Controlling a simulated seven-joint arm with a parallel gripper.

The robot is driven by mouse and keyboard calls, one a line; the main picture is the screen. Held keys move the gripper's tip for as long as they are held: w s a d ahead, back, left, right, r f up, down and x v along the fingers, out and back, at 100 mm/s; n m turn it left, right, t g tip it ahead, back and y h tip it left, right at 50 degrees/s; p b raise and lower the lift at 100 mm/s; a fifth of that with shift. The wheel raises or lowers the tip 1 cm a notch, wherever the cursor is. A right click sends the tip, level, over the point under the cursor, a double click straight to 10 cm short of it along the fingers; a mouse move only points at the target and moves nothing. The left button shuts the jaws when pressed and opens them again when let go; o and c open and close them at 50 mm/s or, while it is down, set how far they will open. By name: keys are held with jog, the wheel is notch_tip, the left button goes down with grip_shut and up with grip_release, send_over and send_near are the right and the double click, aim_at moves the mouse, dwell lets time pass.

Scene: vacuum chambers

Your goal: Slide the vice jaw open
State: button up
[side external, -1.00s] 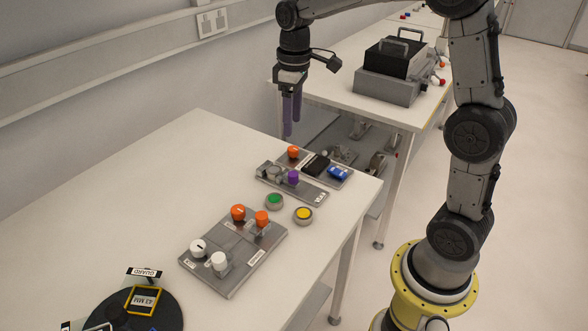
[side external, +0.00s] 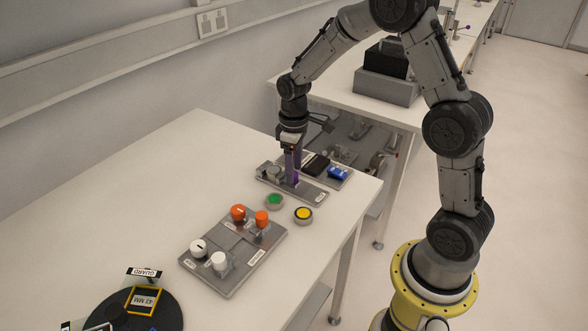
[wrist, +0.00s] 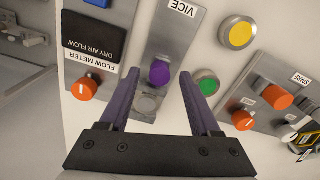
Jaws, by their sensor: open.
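The vice (wrist: 178,38) is a grey plate with a VICE label, lying on the bench. Its purple knob (wrist: 160,74) stands up from the plate, with a round grey metal piece (wrist: 147,103) beside it. My gripper (wrist: 163,75) has two long purple fingers, open, one on each side of the knob in the wrist view. In the side view my gripper (side external: 293,184) points down at the vice plate (side external: 310,192) and mostly hides the knob. I cannot tell whether a finger touches the knob.
A flow meter panel with an orange knob (wrist: 84,89) and black block (wrist: 95,38) adjoins the vice. A green button (wrist: 207,83) and yellow button (wrist: 240,33) are close on the other side. A panel with orange and white knobs (side external: 235,250) lies nearer the side camera.

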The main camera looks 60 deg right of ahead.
jog(key=shift+f, duration=0.4)
grip_shut()
jog(key=shift+r, duration=0.1)
dwell(1.2)
